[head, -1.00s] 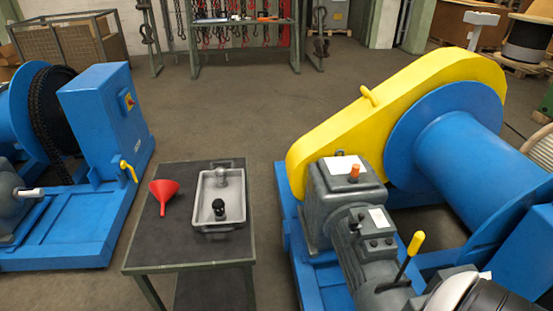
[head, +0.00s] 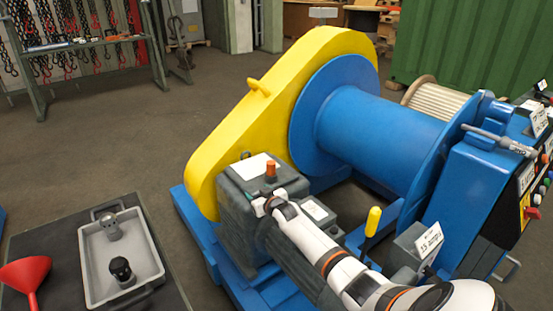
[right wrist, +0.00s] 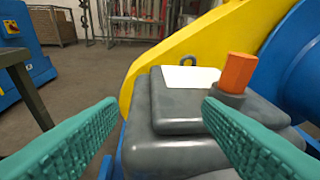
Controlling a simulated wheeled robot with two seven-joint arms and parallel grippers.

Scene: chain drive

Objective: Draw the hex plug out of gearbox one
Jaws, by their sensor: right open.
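The hex plug (head: 271,171), orange and faceted, stands upright in a grey collar on top of the grey gearbox (head: 238,208). In the right wrist view the plug (right wrist: 238,72) is beyond the right green finger, outside the gap between the fingers. My right gripper (right wrist: 160,105) is open and empty, its jaws spread toward the gearbox's upper edge. In the head view my right gripper (head: 262,206) is at the near side of the gearbox, just below the plug. My left gripper is not in view.
A yellow chain guard (head: 235,120) and a blue drum (head: 375,130) rise behind the gearbox. A yellow-handled lever (head: 372,222) stands to the right. A grey tray (head: 88,262) with two fittings and a red funnel (head: 25,273) are on the table at left.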

